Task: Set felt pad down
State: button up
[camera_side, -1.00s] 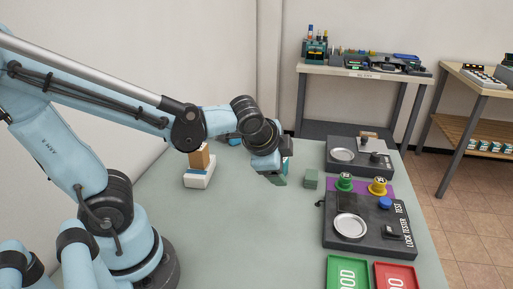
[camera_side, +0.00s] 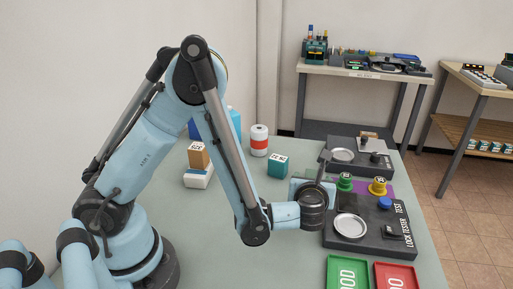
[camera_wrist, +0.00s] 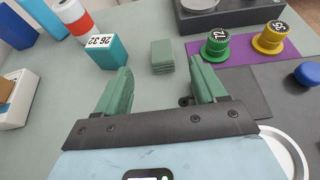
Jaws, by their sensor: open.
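A small stack of grey-green square pads (camera_wrist: 162,56), which looks like the felt pads, sits on the table beyond my fingers in the wrist view. In the side view it is hidden behind my gripper. My gripper (camera_wrist: 163,88) is open, with its two green fingers apart and nothing between them. In the side view my gripper (camera_side: 308,188) is at the left edge of the lock tester.
A teal numbered box (camera_side: 278,165) stands left of the pads, with a red-and-white can (camera_side: 259,141) behind it. The dark lock tester (camera_side: 375,238), green knob (camera_wrist: 216,43) and yellow knob (camera_wrist: 269,38) are at the right. Green (camera_side: 347,275) and red (camera_side: 396,277) trays lie in front.

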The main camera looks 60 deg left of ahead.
aim_at(313, 170)
jog(key=x, duration=1.2)
jog(key=shift+f, duration=0.1)
jog(key=shift+d, duration=0.1)
jog(key=c, duration=1.1)
